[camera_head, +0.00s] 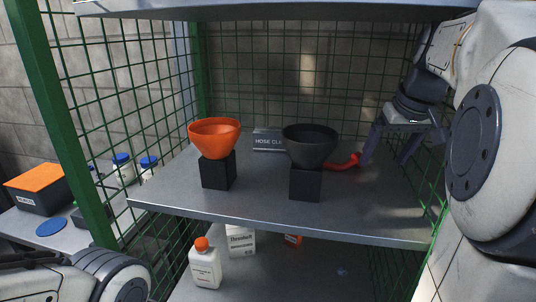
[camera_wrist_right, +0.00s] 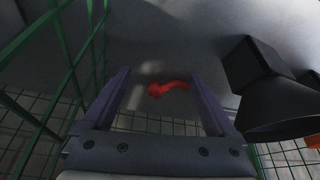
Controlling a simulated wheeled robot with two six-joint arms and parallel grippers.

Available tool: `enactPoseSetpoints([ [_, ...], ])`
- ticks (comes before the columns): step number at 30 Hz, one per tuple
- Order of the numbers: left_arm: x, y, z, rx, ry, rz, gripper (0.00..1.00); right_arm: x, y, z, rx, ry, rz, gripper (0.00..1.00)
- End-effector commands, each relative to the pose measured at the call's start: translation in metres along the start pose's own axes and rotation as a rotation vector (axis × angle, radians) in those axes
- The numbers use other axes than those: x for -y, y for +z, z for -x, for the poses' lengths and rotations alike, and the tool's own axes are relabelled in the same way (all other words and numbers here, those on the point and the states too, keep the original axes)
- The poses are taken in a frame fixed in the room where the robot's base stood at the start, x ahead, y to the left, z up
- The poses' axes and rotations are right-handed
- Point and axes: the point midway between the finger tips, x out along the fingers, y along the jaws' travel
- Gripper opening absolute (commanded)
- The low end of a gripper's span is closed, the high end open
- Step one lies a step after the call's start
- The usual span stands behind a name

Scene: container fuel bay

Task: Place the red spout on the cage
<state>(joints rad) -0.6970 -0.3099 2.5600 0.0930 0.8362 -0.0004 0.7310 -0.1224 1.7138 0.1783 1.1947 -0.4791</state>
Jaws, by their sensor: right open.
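The red spout (camera_head: 343,163) lies on the upper shelf of the green wire cage (camera_head: 66,120), just right of the black funnel. Its left end is hidden behind that funnel. My right gripper (camera_head: 387,160) is open, with its fingers pointing down, to the right of the spout. In the right wrist view the spout (camera_wrist_right: 167,88) shows whole, curved, between the spread fingers (camera_wrist_right: 157,78) and apart from them. Part of my left arm shows at the lower left, but its gripper is out of view.
A black funnel (camera_head: 310,148) and an orange funnel (camera_head: 215,137) stand on black blocks on the shelf (camera_head: 262,213). A "HOSE" sign (camera_head: 267,139) stands behind them. Bottles, including a white one with an orange cap (camera_head: 205,268), stand on the lower level. The shelf's front middle is clear.

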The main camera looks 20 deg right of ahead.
Motion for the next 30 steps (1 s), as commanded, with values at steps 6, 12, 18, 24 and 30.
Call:
enactPoseSetpoints([
  [6,-0.001,0.000,0.007,0.000,0.000,0.000,0.50,0.001,-0.046,-0.019,0.005,-0.003,0.005,0.92],
  [12,-0.001,-0.001,0.011,0.000,0.000,0.000,0.50,0.002,-0.074,-0.031,0.004,-0.002,0.003,0.92],
  [18,-0.001,-0.001,0.013,0.000,0.000,0.000,0.50,0.002,-0.086,-0.036,0.004,-0.002,0.003,0.92],
  [24,0.000,0.000,0.005,0.000,0.000,0.000,0.50,0.002,-0.086,-0.068,0.005,-0.002,0.003,0.92],
  [30,0.000,0.000,0.002,0.000,0.000,0.000,0.50,0.002,-0.087,-0.086,0.003,-0.002,0.002,0.92],
])
